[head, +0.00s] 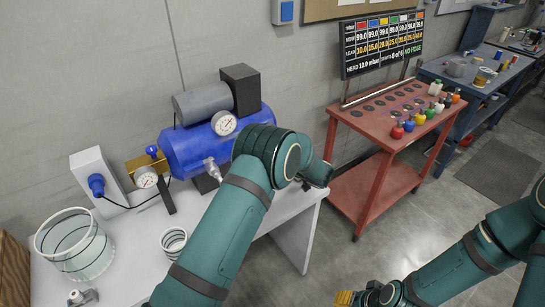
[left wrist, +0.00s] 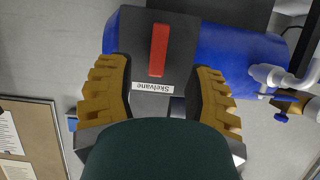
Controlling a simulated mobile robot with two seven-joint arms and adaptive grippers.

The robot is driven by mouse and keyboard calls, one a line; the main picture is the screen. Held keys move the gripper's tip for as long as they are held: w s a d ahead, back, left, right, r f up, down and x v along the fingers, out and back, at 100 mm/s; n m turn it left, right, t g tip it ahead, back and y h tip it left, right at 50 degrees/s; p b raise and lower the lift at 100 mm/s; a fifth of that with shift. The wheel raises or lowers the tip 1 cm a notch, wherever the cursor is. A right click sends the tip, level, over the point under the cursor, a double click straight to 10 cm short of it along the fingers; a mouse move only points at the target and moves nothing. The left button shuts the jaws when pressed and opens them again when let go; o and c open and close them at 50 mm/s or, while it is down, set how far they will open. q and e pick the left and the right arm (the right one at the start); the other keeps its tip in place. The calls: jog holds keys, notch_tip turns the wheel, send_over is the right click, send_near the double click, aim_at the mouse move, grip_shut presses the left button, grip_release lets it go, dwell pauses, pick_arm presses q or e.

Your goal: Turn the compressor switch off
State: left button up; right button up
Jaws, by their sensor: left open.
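The compressor (head: 185,150) is a blue tank with a grey cylinder, a black cube and a gauge, standing on a white table. In the left wrist view, a red switch (left wrist: 159,50) sits on a black box (left wrist: 135,45) in front of the blue tank (left wrist: 235,50). A label under it reads upside down. My left gripper (left wrist: 160,75) is open, its yellow fingers on either side of the box; contact cannot be told. In the head view my left arm hides the switch and this gripper. My right gripper (head: 350,298) is at the bottom edge, partly cut off.
A gauge (head: 146,178), a blue plug (head: 97,184) with a cable, a large clear cylinder (head: 75,245) and a smaller one (head: 173,241) occupy the table's left. A red cart (head: 375,128) with coloured bottles stands right. Floor between is clear.

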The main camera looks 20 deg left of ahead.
pick_arm(q)
jog(key=v, duration=0.3)
jog(key=shift+s+d+r, duration=0.15)
jog(key=shift+s+d, duration=0.1)
